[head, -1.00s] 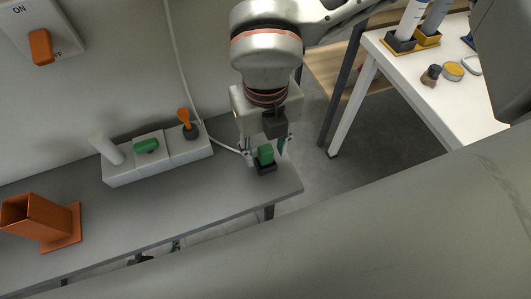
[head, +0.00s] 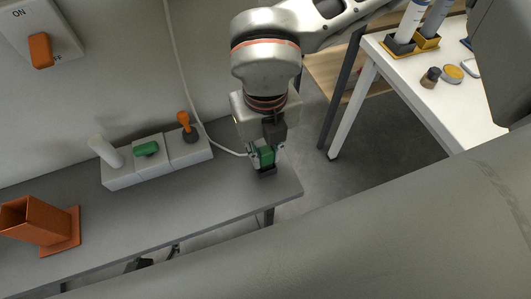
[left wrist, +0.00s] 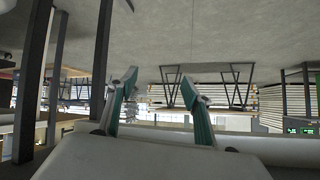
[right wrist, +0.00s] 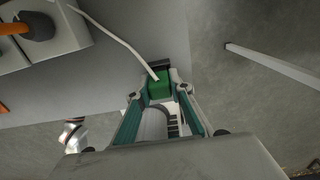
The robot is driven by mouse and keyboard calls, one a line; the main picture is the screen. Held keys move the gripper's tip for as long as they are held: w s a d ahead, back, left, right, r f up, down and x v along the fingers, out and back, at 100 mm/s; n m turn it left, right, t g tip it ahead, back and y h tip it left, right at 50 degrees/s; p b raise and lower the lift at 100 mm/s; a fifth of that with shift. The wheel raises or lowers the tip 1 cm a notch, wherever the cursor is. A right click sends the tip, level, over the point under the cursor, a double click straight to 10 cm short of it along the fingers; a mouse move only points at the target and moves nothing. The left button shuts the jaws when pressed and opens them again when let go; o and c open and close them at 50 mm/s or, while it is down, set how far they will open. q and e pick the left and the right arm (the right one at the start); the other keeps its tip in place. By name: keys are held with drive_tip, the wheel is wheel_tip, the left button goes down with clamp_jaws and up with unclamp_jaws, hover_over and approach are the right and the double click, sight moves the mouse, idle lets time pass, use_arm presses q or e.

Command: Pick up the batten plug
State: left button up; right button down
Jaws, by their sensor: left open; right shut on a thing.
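The batten plug looks to be the green block (head: 265,157) with a white cable, near the right end of the grey bench. It also shows in the right wrist view (right wrist: 160,89). My right gripper (head: 264,165) points down at the bench and is shut on the green plug, one finger on each side. A small dark base (head: 266,171) sits just under the plug; I cannot tell whether the plug is clear of it. My left gripper (left wrist: 160,82) is open and empty in the left wrist view, away from the bench.
A white block strip (head: 160,164) with a white, a green and an orange fitting stands along the wall. An orange square holder (head: 45,222) stands at the left. A white table (head: 410,75) with several items is at the right. The bench middle is clear.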

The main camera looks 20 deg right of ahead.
wheel_tip(320, 180, up, 19)
drive_tip(key=p, duration=0.2)
wheel_tip(320, 180, up, 5)
drive_tip(key=p, duration=0.2)
hover_over(265, 150)
idle(0.4)
drive_tip(key=shift+d+f, duration=0.1)
drive_tip(key=shift+f, duration=0.05)
